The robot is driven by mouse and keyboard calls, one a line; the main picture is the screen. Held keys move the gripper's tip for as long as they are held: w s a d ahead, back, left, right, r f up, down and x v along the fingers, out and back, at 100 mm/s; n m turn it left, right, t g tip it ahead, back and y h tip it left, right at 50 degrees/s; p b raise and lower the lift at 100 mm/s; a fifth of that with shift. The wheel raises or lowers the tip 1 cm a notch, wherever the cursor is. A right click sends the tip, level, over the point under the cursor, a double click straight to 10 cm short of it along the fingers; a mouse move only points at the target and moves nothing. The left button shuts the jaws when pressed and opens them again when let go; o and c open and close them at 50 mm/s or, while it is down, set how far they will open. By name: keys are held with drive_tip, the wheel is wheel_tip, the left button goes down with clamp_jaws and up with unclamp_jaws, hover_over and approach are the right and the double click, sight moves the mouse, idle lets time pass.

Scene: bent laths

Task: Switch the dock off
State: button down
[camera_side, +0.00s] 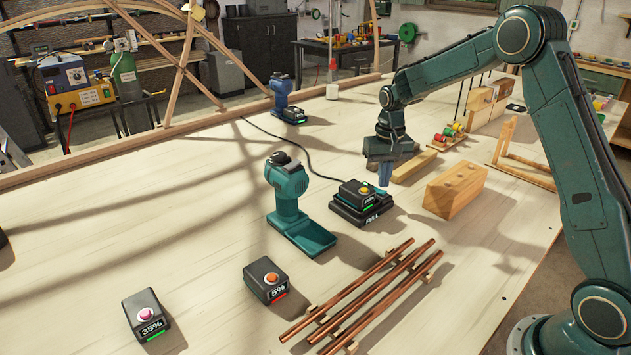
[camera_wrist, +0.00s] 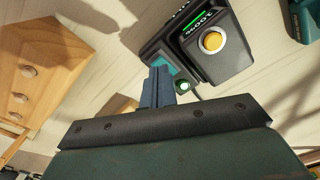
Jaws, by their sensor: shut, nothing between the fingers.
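The black dock (camera_side: 348,214) stands mid-table with a lit FULL label on its front. A black battery with a yellow button (camera_side: 356,194) sits in it; in the wrist view this battery (camera_wrist: 222,68) has a green-lit display. The dock (camera_wrist: 151,27) also has a teal part (camera_wrist: 170,62) and a small green-lit round spot (camera_wrist: 183,86) near my fingers. My gripper (camera_side: 384,184) is shut and empty, pointing down at the dock's right rear side. In the wrist view my gripper (camera_wrist: 160,72) overlaps the teal part; I cannot tell whether it touches.
A wooden block (camera_side: 452,190) stands right of the dock. A teal drill (camera_side: 288,190) stands left, and copper pipes (camera_side: 365,300) lie in front. Two loose batteries, 5% (camera_side: 268,280) and 35% (camera_side: 146,315), sit at front left. A cable runs behind the dock.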

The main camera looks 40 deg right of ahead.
sight(383, 192)
drive_tip(key=shift+f, duration=1)
idle(0.8)
drive_tip(key=shift+r, duration=3.55)
drive_tip(key=shift+r, duration=0.1)
